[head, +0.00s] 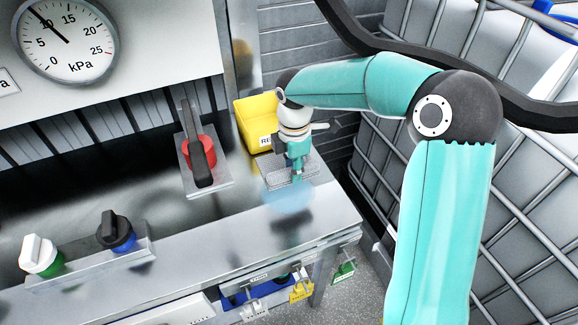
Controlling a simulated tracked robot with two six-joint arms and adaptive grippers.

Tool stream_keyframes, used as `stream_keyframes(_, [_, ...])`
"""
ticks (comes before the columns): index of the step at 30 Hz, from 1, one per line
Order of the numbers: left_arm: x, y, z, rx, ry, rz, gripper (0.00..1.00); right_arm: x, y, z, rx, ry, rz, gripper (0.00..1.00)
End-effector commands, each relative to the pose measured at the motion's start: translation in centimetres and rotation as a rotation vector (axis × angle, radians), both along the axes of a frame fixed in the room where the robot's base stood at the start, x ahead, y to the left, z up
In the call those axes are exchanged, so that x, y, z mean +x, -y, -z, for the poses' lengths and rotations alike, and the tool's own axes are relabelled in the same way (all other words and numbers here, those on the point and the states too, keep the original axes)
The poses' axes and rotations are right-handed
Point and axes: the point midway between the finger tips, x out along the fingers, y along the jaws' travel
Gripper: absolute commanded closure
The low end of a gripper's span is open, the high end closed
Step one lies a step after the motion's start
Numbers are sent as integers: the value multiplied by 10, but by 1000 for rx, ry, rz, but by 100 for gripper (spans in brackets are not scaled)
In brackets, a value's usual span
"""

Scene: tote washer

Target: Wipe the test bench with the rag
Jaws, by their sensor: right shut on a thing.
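The test bench (335,215) is a shiny metal top that runs from the lower left to a corner at the right. My right gripper (297,172) points down over its right end and is shut on a small grey flat thing, which looks like the rag (278,180). The rag is low over the bench; I cannot tell for sure if it touches. A pale blue, see-through patch (288,198) lies on the bench just in front of it. My left gripper is not in view.
A yellow bin (243,128) stands behind my gripper. A red valve with a black lever (200,160) is to the left. A pressure gauge (68,40) hangs above. A caged tank (530,190) stands right.

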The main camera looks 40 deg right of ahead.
Motion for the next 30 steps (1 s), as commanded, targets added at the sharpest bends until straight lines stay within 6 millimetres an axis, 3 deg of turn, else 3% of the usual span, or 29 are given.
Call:
stream_keyframes(13, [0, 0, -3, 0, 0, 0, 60, -2, -1, 2, 2, 0, -11, 100])
stream_keyframes(20, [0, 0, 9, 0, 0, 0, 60, -2, -1, 17, 2, 0, -11, 100])
stream_keyframes(30, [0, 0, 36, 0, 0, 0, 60, -2, -1, 53, 2, 0, -10, 100])
